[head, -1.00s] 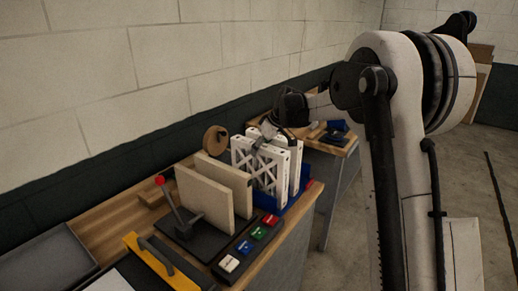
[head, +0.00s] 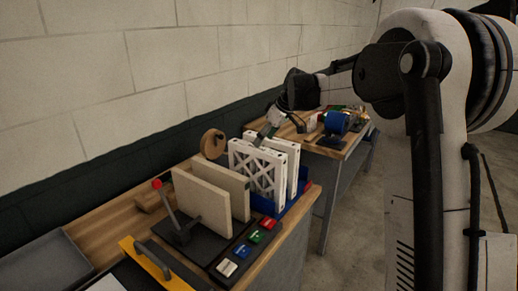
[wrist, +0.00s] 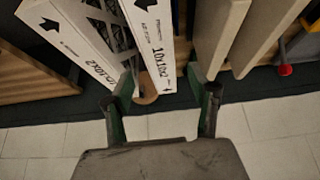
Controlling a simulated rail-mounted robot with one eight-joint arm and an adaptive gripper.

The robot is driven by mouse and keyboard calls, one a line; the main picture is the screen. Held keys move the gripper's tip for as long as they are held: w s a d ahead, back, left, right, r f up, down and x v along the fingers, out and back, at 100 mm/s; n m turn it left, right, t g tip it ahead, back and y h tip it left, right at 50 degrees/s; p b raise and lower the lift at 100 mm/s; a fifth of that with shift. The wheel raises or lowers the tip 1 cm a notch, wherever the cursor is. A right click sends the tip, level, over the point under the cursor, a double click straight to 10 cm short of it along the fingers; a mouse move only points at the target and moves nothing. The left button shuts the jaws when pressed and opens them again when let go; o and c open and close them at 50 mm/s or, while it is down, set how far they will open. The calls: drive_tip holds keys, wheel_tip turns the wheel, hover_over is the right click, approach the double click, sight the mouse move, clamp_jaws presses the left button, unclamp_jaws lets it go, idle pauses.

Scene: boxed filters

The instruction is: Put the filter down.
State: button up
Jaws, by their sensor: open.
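Two white-framed filters with a lattice face stand upright side by side in a blue bin (head: 305,203). The nearer filter (head: 258,172) and the farther filter (head: 291,155) show in the head view. In the wrist view, the printed edge of one filter (wrist: 151,40) points toward the space between my fingers, and the other filter (wrist: 72,42) lies to its left. My gripper (head: 267,131) is at the top of the nearer filter in the head view. In the wrist view my gripper (wrist: 166,95) has its fingers spread apart, with no contact visible.
Two beige panels (head: 202,205) stand upright beside the filters. A red-knobbed lever (head: 168,205), coloured buttons (head: 254,236) and a yellow-edged tool (head: 150,265) lie nearer. A round brown disc (head: 213,143) stands near the wall. A second bench (head: 345,150) holds a blue cylinder.

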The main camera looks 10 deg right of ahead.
drive_tip(key=v, duration=0.4)
drive_tip(key=shift+s+d+r, duration=0.1)
drive_tip(key=shift+s+r, duration=0.05)
drive_tip(key=shift+r, duration=0.2)
drive_tip(key=shift+s+r, duration=0.1)
drive_tip(key=shift+s, duration=0.1)
drive_tip(key=s+a+r+m+t+h, duration=0.1)
drive_tip(key=s+a+m, duration=0.1)
drive_tip(key=s, duration=1)
drive_tip(key=s+a+r+m+h, duration=0.1)
drive_tip(key=s+a+m, duration=0.1)
drive_tip(key=s, duration=0.9)
drive_tip(key=s+f+m+h, duration=0.1)
drive_tip(key=s+f, duration=0.4)
drive_tip(key=s, duration=0.5)
drive_tip(key=s+f+m+t+h, duration=0.1)
drive_tip(key=s+f+m, duration=0.2)
drive_tip(key=s, duration=0.7)
wheel_tip(320, 180, down, 2)
drive_tip(key=shift+f+t, duration=0.1)
drive_tip(key=shift+t, duration=0.2)
wheel_tip(320, 180, down, 6)
drive_tip(key=b, duration=0.6)
